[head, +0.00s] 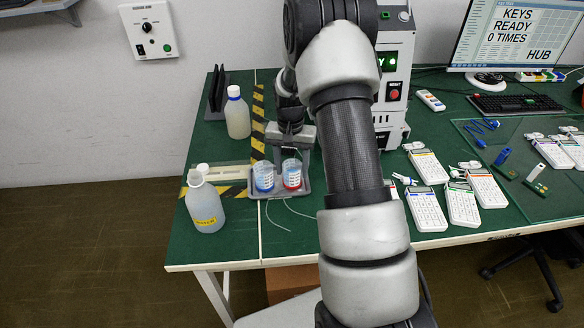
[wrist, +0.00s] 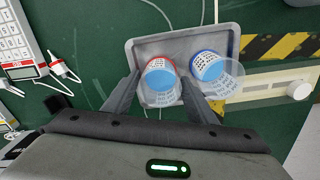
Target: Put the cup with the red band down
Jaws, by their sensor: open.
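The cup with the red band (wrist: 158,88) is clear, with blue contents, and stands on a grey tray (wrist: 133,52). In the head view the red-band cup (head: 292,176) is at the right of the tray (head: 283,194). My gripper (wrist: 162,80) is open, with one finger on each side of this cup; I cannot tell whether either finger touches it. In the head view my gripper (head: 291,150) reaches down over the cup from behind. A cup with a blue band (head: 264,177) stands beside it on the tray; in the wrist view this blue-band cup (wrist: 214,72) is just outside the right finger.
Two white bottles (head: 206,207) (head: 237,113) stand left of and behind the tray. Striped tape (head: 258,105) marks the green table (head: 230,250). White keypads (head: 425,208) lie to the right, beyond my arm. Thin white cables (head: 275,222) lie in front of the tray.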

